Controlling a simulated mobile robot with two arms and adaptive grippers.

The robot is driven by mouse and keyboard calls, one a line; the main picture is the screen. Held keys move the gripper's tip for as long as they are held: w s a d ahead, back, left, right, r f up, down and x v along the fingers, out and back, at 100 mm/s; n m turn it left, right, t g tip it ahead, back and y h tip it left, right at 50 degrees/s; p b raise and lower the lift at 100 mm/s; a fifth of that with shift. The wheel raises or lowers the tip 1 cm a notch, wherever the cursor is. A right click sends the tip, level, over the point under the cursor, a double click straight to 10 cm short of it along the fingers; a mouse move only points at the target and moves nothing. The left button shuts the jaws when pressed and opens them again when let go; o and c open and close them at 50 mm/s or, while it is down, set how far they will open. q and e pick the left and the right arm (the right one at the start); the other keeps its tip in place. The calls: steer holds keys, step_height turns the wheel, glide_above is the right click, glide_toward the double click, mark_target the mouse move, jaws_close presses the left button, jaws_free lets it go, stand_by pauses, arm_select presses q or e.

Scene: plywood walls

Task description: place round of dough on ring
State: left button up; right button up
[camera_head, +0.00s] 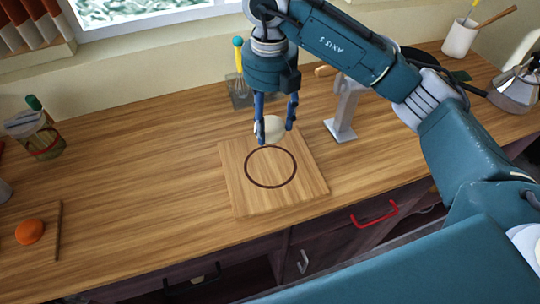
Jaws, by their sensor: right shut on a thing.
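The round of dough (274,128) is a pale disc between the blue fingers of my right gripper (274,133), which is shut on it. The gripper points down and holds the dough near the far edge of a square wooden board (233,192). I cannot tell how high the dough is above the board. The dark ring (271,187) is drawn on the board, just nearer to me than the dough, and its inside is bare. My left gripper is not in view.
A grey stand (342,124) rises just right of the board. A utensil holder (239,94) stands behind the gripper. A jar (37,135) and an orange ball (30,231) are at the left. A kettle (514,90) is far right. The counter left of the board is clear.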

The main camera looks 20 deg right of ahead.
mark_target(270, 165)
step_height(270, 165, down, 12)
steer(key=p, duration=0.3)
steer(key=shift+f, duration=0.35)
steer(key=shift+f, duration=0.25)
steer(key=o, duration=1.3)
steer(key=shift+r, duration=0.1)
steer(key=shift+o, duration=0.2)
steer(key=shift+r, duration=0.1)
